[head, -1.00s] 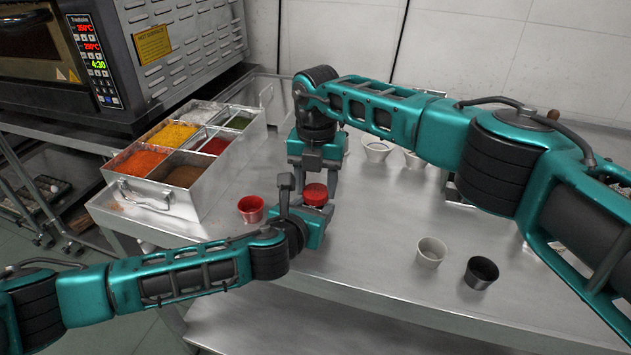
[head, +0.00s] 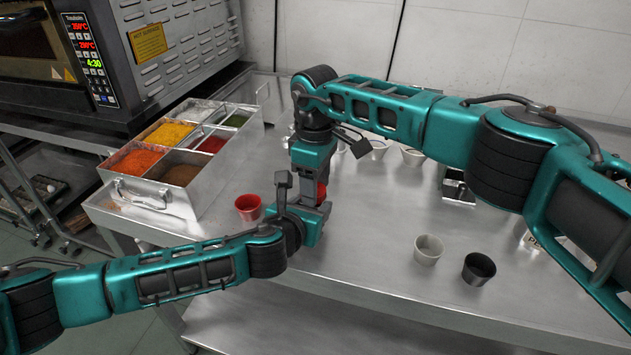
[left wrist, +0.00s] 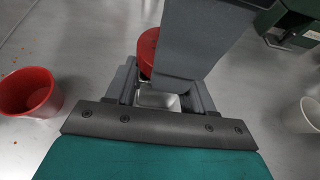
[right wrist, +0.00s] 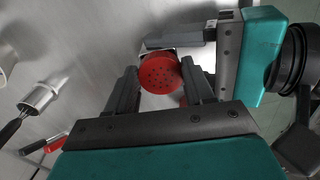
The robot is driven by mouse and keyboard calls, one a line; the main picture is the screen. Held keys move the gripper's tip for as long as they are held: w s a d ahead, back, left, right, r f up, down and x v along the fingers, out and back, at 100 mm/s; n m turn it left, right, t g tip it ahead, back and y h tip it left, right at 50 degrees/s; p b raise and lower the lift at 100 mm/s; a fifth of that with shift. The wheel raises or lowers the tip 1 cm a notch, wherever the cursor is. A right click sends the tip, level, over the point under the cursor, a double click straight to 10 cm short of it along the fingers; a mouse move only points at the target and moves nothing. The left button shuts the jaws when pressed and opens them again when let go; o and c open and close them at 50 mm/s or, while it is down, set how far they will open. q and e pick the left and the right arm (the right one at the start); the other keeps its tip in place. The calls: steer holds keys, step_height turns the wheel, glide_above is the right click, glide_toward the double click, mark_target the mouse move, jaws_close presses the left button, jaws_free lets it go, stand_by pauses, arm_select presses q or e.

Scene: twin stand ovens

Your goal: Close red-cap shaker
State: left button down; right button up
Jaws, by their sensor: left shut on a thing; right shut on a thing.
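The red-cap shaker has a red cap (head: 321,193) with small holes, seen face-on in the right wrist view (right wrist: 160,73). Its pale metallic body (left wrist: 158,99) shows between my left fingers in the left wrist view. My left gripper (head: 312,220) is shut on the body, low over the table. My right gripper (head: 318,185) comes from above and is shut on the cap, one finger on each side. The right gripper's finger hides part of the cap in the left wrist view. Whether a gap is left between cap and body is hidden.
A red cup (head: 248,208) stands just left of my grippers. A steel spice bin (head: 185,200) stands behind it at left, near an oven (head: 130,60). A pale cup (head: 428,250) and a black cup (head: 479,270) stand right. The front middle of the table (head: 370,240) is clear.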

steer(key=shift+m, duration=0.9)
steer(key=o, duration=1)
steer(key=shift+r, duration=2.3)
steer(key=shift+c, duration=0.4)
steer(key=shift+n, duration=0.3)
